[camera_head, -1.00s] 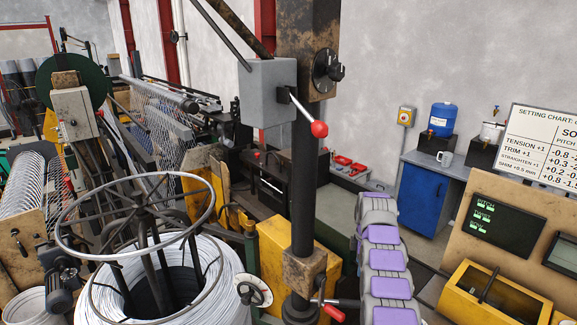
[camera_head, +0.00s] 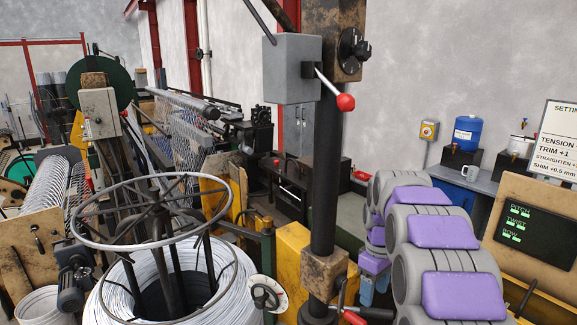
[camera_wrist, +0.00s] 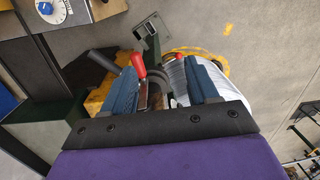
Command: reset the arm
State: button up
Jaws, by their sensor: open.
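My arm, with grey links and purple covers, fills the lower right of the head view and is folded up close to the camera. My gripper (camera_wrist: 163,85) shows in the wrist view with two blue fingers wide apart. Nothing is held between them. A red-handled lever (camera_wrist: 139,66) shows in the gap between the fingers, and I cannot tell how far beyond them it is. In the head view a bit of blue beneath the arm looks like part of the gripper; the rest is hidden by the arm.
A dark post with a grey box and red-knobbed lever (camera_head: 345,102) stands in front. A wire coil (camera_head: 110,290) under a ring is at lower left. A control panel (camera_head: 520,225) is at right. A blue water container (camera_head: 467,133) stands on the back bench. Open floor shows in the wrist view.

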jog(key=s+a+f+m+b, duration=0.2)
jog(key=s+f+b, duration=0.1)
jog(key=s, duration=1)
jog(key=s+a+f+m+b, duration=0.2)
jog(key=s+f, duration=0.4)
jog(key=s, duration=0.7)
jog(key=s+a+f+m+b, duration=0.2)
jog(key=s+f+m+b, duration=0.2)
jog(key=s, duration=0.9)
jog(key=shift+a+f+g+b, duration=0.3)
jog(key=shift+a+g+b, duration=0.1)
jog(key=shift+b, duration=0.4)
